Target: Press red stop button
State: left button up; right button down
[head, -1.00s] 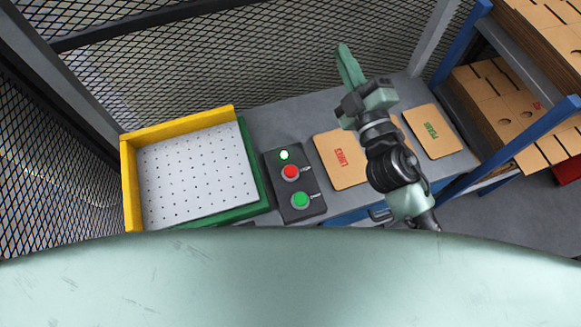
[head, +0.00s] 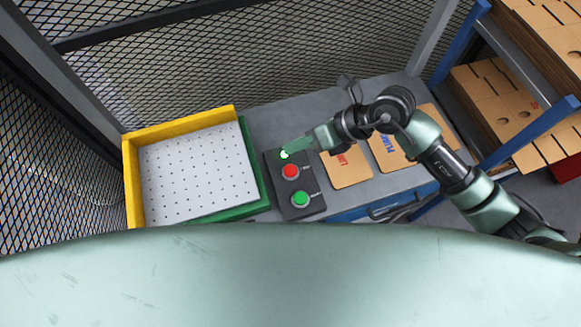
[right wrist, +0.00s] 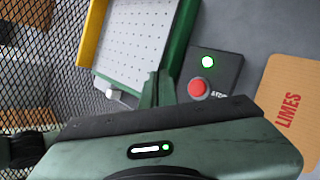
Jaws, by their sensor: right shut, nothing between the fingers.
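The red stop button (head: 291,171) sits on a dark control box (head: 272,185) on the grey bench, between a lit green lamp (head: 285,155) and a green button (head: 300,199). It also shows in the right wrist view (right wrist: 198,88), just right of my fingers. My right gripper (head: 284,152) is shut and empty, with its fingertips by the lamp in the head view, a little beyond the red button. I cannot tell the tip height. My left gripper is out of view.
A white perforated plate (head: 195,175) with yellow walls and a green edge lies left of the box. Cardboard blanks, one marked LIMES (right wrist: 288,110), lie to the right. Wire mesh (head: 250,60) closes the back. A blue rack with cardboard stacks (head: 500,110) stands right.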

aim_at(294, 170)
jog(key=shift+f, duration=0.1)
notch_tip(294, 170, down, 9)
jog(key=b, duration=0.7)
jog(key=shift+r, duration=0.2)
jog(key=shift+f, duration=0.15)
dwell(1.5)
jog(key=shift+f, duration=0.25)
jog(key=shift+f+b, duration=0.5)
jog(key=shift+b, duration=0.1)
dwell(0.8)
jog(key=shift+r, duration=0.1)
jog(key=shift+r+p, duration=0.7)
jog(key=shift+r, duration=0.1)
